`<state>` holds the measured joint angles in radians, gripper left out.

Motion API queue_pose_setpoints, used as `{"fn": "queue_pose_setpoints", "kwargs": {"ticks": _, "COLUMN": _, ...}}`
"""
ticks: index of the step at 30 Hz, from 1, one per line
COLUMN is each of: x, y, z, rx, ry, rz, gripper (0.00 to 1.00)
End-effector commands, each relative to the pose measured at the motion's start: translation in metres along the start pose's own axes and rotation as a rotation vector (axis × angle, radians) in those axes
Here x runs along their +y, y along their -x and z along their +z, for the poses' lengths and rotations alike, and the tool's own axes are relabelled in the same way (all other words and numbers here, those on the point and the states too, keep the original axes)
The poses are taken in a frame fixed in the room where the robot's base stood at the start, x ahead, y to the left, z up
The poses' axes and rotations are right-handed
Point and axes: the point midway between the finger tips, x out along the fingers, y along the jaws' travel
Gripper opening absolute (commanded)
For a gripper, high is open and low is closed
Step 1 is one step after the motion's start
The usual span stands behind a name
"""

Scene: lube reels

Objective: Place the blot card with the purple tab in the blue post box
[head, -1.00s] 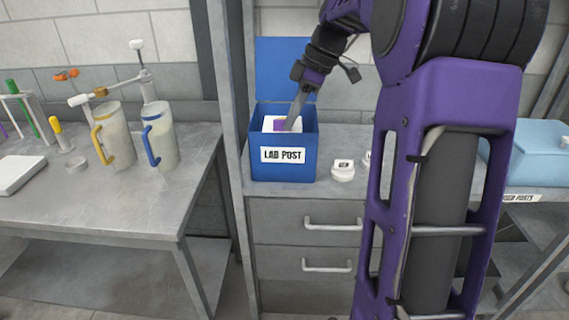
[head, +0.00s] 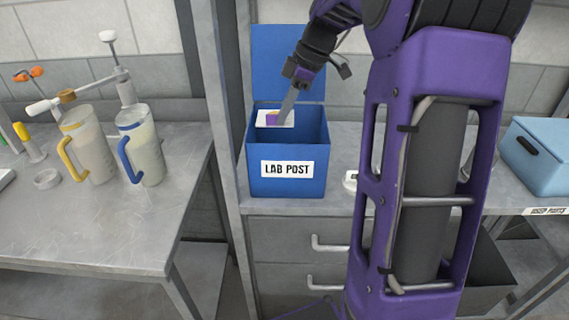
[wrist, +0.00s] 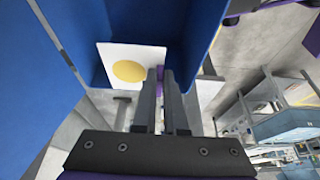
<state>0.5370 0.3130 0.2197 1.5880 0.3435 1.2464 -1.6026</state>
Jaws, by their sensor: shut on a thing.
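The blot card (head: 272,118) is white with a yellow round spot and a purple tab. My gripper (head: 284,112) is shut on it at the tab. In the wrist view the card (wrist: 122,66) stands to the left of the fingers (wrist: 162,85), its tab between them. The blue post box (head: 287,188), labelled LAB POST, stands on the grey counter with its lid (head: 272,60) raised behind. The card shows at the box's open top, toward the back left. I cannot tell how far below the rim it reaches.
A small white round item (head: 350,181) lies right of the box, partly hidden by my arm. A light-blue box (head: 545,165) stands farther right. Jugs with yellow (head: 90,150) and blue (head: 143,150) handles stand on the left bench. A grey post (head: 212,120) rises left of the box.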

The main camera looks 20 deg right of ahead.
Motion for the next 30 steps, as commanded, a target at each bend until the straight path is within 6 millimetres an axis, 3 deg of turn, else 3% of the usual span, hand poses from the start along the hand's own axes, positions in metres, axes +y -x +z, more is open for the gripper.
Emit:
{"fn": "queue_pose_setpoints", "kwargs": {"ticks": 3, "x": 0.0, "y": -0.033, "z": 0.014, "rx": 0.0, "ry": -0.002, "rz": -0.004, "gripper": 0.0}}
{"fn": "queue_pose_setpoints", "kwargs": {"ticks": 9, "x": 0.0, "y": -0.075, "z": 0.031, "rx": 0.001, "ry": -0.001, "rz": -0.004, "gripper": 0.0}}
{"fn": "queue_pose_setpoints", "kwargs": {"ticks": 17, "x": 0.001, "y": -0.094, "z": 0.038, "rx": 0.001, "ry": 0.0, "rz": 0.0, "gripper": 0.0}}
{"fn": "queue_pose_setpoints", "kwargs": {"ticks": 25, "x": 0.001, "y": -0.129, "z": 0.053, "rx": 0.0, "ry": -0.001, "rz": -0.003, "gripper": 0.0}}
{"fn": "queue_pose_setpoints", "kwargs": {"ticks": 30, "x": 0.002, "y": -0.131, "z": 0.054, "rx": 0.0, "ry": 0.001, "rz": 0.001, "gripper": 0.0}}
